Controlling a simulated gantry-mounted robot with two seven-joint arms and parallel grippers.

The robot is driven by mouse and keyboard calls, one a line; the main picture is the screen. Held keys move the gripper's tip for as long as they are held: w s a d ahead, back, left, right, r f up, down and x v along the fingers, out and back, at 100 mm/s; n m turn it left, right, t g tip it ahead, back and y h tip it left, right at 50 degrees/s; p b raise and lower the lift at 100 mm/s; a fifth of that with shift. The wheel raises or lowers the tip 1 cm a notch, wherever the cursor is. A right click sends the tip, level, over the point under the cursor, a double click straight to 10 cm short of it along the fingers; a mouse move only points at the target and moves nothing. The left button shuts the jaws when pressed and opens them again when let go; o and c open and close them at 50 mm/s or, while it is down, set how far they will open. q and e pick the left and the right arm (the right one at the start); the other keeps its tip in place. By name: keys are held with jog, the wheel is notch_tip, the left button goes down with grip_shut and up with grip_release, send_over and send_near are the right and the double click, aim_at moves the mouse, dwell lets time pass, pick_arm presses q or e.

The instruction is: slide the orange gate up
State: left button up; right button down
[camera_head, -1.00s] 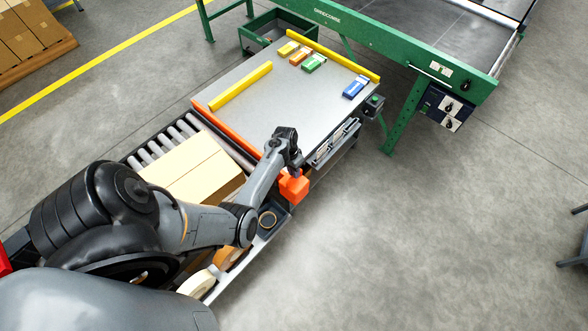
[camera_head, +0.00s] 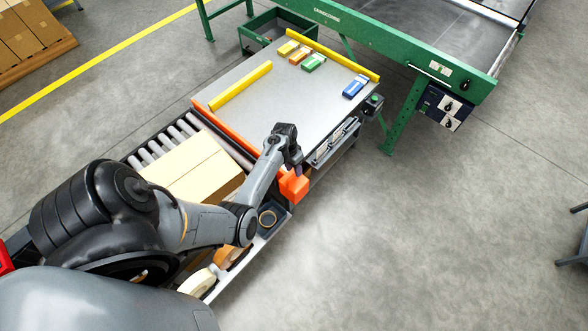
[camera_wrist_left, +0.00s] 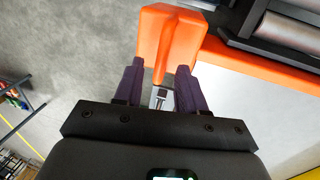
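The orange gate (camera_head: 228,126) is a long bar between the roller conveyor and the grey table. An orange block (camera_head: 294,187) stands at its near end. In the left wrist view this block (camera_wrist_left: 172,35) fills the top middle, and the orange bar (camera_wrist_left: 265,68) runs off to the right. My left gripper (camera_head: 296,170) is at the block. Its two dark fingers (camera_wrist_left: 160,72) stand apart on either side of a narrow orange ridge, with gaps showing between ridge and fingers. Whether the fingertips touch the block is unclear. My right gripper is not in view.
Cardboard (camera_head: 195,165) lies on the rollers (camera_head: 165,140) beside my left arm. The grey table (camera_head: 285,95) holds yellow bars and several small coloured boxes. A green machine (camera_head: 400,40) stands behind.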

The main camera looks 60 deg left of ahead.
pick_arm(q)
notch_tip(320, 180, up, 9)
jog(key=a+p, duration=0.1)
jog(key=shift+s+a+r+p, duration=0.2)
jog(key=shift+s+a+p, duration=0.1)
jog(key=shift+a, duration=0.05)
dwell(0.3)
